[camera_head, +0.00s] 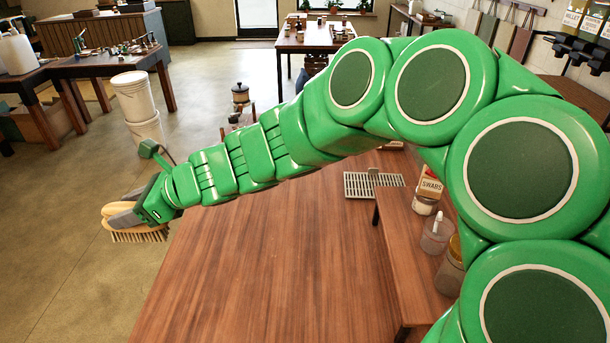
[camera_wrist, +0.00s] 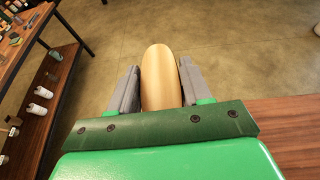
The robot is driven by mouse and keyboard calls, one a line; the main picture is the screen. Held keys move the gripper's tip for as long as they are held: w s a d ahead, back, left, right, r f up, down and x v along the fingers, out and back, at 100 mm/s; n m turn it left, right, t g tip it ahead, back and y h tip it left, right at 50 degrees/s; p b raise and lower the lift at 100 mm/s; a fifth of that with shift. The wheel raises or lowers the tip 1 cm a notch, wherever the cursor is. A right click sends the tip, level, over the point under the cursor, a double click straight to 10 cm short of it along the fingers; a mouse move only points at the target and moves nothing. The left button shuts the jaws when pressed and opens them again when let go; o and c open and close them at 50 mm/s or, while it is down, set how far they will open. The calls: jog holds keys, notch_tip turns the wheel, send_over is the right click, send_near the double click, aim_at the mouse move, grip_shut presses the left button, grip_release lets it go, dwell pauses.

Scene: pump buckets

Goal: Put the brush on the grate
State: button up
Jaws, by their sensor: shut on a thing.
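The brush (camera_head: 140,234) has a pale wooden back and tan bristles pointing down. My gripper (camera_head: 122,217) is shut on it and holds it out past the left edge of the table, over the floor. In the wrist view the brush's rounded wooden back (camera_wrist: 161,78) sits between the two grey fingers of my gripper (camera_wrist: 158,88). The grate (camera_head: 372,184) is a light metal slotted piece at the far right of the brown table, well to the right of the brush. Nothing is seen lying on its visible part.
The brown wooden table (camera_head: 260,260) has a wide bare top. White buckets (camera_head: 135,97) stand stacked on the floor at the left. My arm spans the view above the table.

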jog(key=w+d+f+m+t+h, duration=0.15)
jog(key=w+d+m+t, duration=0.25)
jog(key=w, duration=0.9)
jog(key=w+d+r+m+t+h, duration=0.1)
jog(key=w+d+m+t+h, duration=0.2)
jog(key=w, duration=0.9)
jog(key=w+d+f+m+t+h, duration=0.1)
jog(key=w+d+m+t, duration=0.4)
jog(key=w, duration=0.8)
jog(key=w+d+r+m+t+h, duration=0.15)
jog(key=w+d+m+h, duration=0.45)
jog(key=w+d, duration=0.85)
jog(key=m+g+h, duration=0.8)
jog(key=m+h, duration=0.6)
jog(key=h, duration=0.1)
send_over(375, 184)
jog(key=shift+t+y, duration=0.25)
jog(key=shift+y, duration=0.1)
jog(key=f, duration=2.8)
jog(key=shift+s, duration=0.25)
jog(key=shift+f, duration=0.1)
jog(key=o, duration=1.1)
